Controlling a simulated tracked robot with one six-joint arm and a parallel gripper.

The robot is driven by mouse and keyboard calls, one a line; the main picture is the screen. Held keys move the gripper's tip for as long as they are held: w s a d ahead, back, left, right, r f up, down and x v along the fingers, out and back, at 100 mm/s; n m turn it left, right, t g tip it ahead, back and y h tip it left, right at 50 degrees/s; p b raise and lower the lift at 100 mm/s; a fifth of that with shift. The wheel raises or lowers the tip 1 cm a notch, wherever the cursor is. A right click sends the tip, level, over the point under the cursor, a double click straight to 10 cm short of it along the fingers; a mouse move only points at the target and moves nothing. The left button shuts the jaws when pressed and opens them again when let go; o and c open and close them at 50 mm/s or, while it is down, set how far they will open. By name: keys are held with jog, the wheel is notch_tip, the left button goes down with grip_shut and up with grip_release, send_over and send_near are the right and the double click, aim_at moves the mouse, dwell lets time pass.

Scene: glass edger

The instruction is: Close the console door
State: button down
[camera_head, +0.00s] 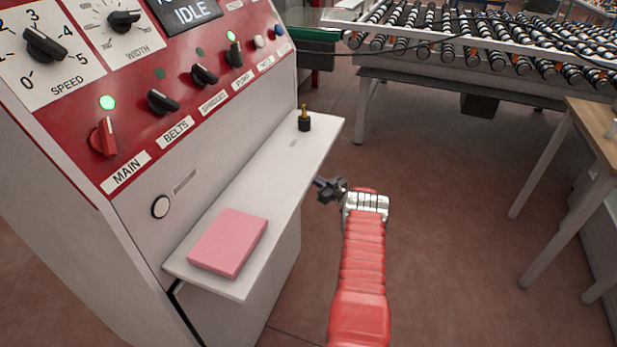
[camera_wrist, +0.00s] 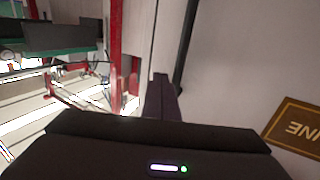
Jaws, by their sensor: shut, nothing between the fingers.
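The console (camera_head: 130,200) is a pale cabinet with a red sloping control panel at the left of the head view. Below its shelf a pale panel (camera_head: 262,285) shows, with a dark gap at its upper left; it may be the door, but I cannot tell how far open it stands. My gripper (camera_head: 320,183) is just right of the shelf's edge, pointing left towards the console. In the wrist view my gripper (camera_wrist: 161,82) is shut and empty, its fingertips in front of a pale surface (camera_wrist: 235,50) with a dark vertical strip (camera_wrist: 185,45).
The shelf (camera_head: 285,165) juts out, bearing a pink block (camera_head: 228,242) and a small black knob with a brass stem (camera_head: 304,121). A roller conveyor (camera_head: 470,40) stands behind and a wooden-topped table (camera_head: 595,125) at right. Open floor (camera_head: 450,240) lies between.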

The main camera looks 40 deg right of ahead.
jog(key=s+d, duration=0.7)
jog(key=s, duration=0.3)
jog(key=shift+s+d, duration=0.2)
jog(key=shift+d, duration=0.1)
jog(key=shift+s, duration=0.1)
